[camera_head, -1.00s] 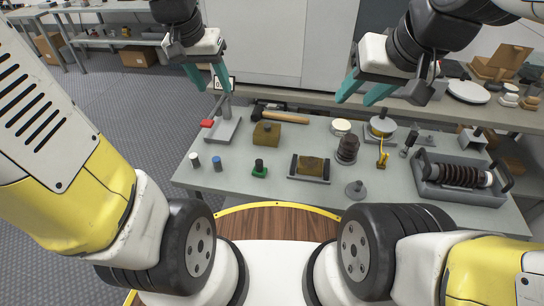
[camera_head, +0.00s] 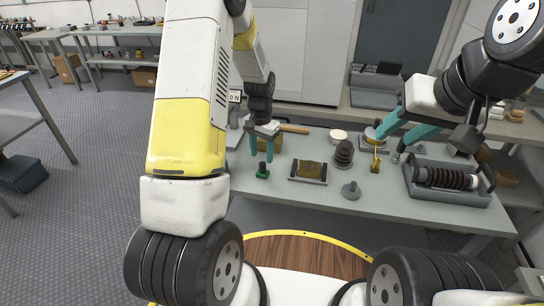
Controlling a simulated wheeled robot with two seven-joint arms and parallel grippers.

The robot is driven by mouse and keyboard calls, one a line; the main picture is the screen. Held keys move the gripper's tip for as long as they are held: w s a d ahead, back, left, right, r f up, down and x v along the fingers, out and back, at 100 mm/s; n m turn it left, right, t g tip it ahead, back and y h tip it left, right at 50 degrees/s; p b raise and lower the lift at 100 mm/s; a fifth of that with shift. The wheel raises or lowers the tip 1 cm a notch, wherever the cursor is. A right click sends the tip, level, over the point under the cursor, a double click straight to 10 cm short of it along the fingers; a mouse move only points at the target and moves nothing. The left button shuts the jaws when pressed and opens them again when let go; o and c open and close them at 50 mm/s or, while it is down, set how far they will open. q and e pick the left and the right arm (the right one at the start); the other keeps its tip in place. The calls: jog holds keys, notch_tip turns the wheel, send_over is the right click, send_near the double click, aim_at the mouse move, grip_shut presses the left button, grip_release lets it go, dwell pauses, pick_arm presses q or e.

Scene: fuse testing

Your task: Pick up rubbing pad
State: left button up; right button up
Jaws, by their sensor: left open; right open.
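I cannot tell for sure which item is the rubbing pad. A small green-based piece with a black knob (camera_head: 263,171) stands upright near the table's front edge. My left gripper (camera_head: 262,156) is open and points down right around or just above that knob; contact is unclear. An olive-brown block (camera_head: 277,144) is mostly hidden behind the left gripper. Another brown block (camera_head: 309,169) sits in a dark-ended holder to the right. My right gripper (camera_head: 391,141) is open and empty, over the right part of the table near a yellow-handled tool (camera_head: 375,163).
A dark ribbed stack (camera_head: 344,153) and a grey round-based piece (camera_head: 351,190) stand mid-table. A grey tray with a ribbed insulator (camera_head: 447,178) is at the right. A hammer handle (camera_head: 293,129) lies behind. Table space between the holder and the grey piece is clear.

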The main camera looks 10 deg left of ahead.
aim_at(263, 163)
pick_arm(q)
jog(key=f, duration=0.4)
jog(key=shift+s+d+f, duration=0.15)
jog(key=shift+s+f, duration=0.05)
jog(key=shift+f, duration=0.2)
grip_shut()
